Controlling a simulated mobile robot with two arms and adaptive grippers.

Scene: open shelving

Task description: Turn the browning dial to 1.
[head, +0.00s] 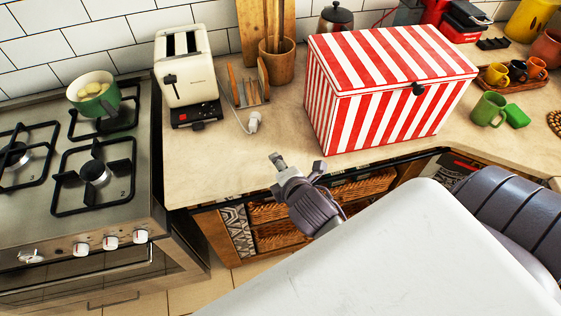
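A cream toaster (187,68) stands on the counter beside the stove, with two slots on top and a dark lever on its front. Its black base panel (195,113) carries small red-marked controls; the browning dial and its setting are too small to read. One gripper (297,164) shows over the counter's front edge, right of and nearer than the toaster, touching nothing. Its arm comes in from the right, so I take it as my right gripper. Its fingertips stand apart with nothing between them. My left gripper is out of view.
A striped red-and-white box (385,85) stands right of the toaster. A toast rack (247,90) and a white plug (254,121) with its cord lie between them. A stove (75,170) with a green pot (95,97) is at left. Counter before the toaster is clear.

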